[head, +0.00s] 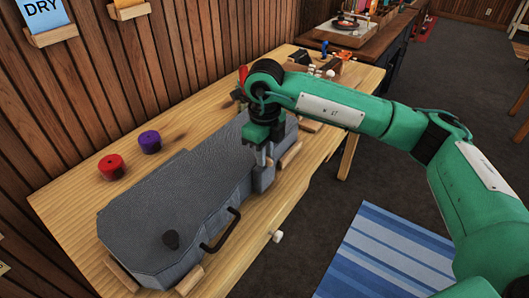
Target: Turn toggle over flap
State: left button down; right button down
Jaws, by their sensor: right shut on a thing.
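A grey textured instrument case (170,205) lies closed on the wooden bench, with a black handle (220,230) on its near side. A grey flap (263,179) hangs over the near edge of the case towards its far end. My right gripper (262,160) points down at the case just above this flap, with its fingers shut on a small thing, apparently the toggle. The fingers hide the toggle, so I cannot tell which way it is turned. My left gripper is out of view.
Wooden blocks (290,155) sit against the case. Red (111,166) and purple (150,141) round pots stand behind it, by the panelled wall. Small tools (335,66) lie at the bench's far end.

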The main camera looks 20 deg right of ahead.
jog(key=c, duration=1.4)
grip_release()
jog(key=shift+o, duration=0.2)
jog(key=shift+r, duration=0.1)
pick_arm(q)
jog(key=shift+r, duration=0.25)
pick_arm(e)
notch_tip(320, 180, up, 14)
